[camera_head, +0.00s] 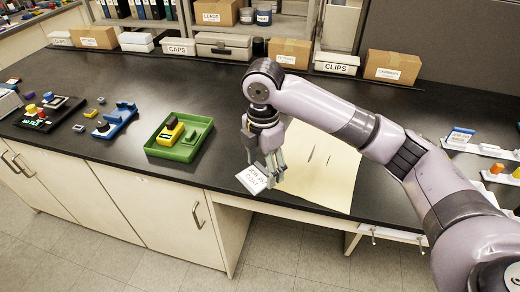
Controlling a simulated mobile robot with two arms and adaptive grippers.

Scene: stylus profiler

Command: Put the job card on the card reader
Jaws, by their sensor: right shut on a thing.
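The job card (252,181) is a small white card with dark printed text. My right gripper (271,172) is shut on it and holds it tilted near the front edge of the dark bench. I cannot tell how far above the bench it is. I cannot tell for certain which thing is the card reader. A black panel with red and yellow knobs (42,118) stands at the far left. My left gripper is not in view.
A green tray (156,146) with a yellow device (171,130) lies left of the gripper. A blue fixture (116,121) stands further left. A beige mat (325,190) lies under my right arm. Labelled boxes (391,67) line the back. Bare bench (130,80) lies behind the tray.

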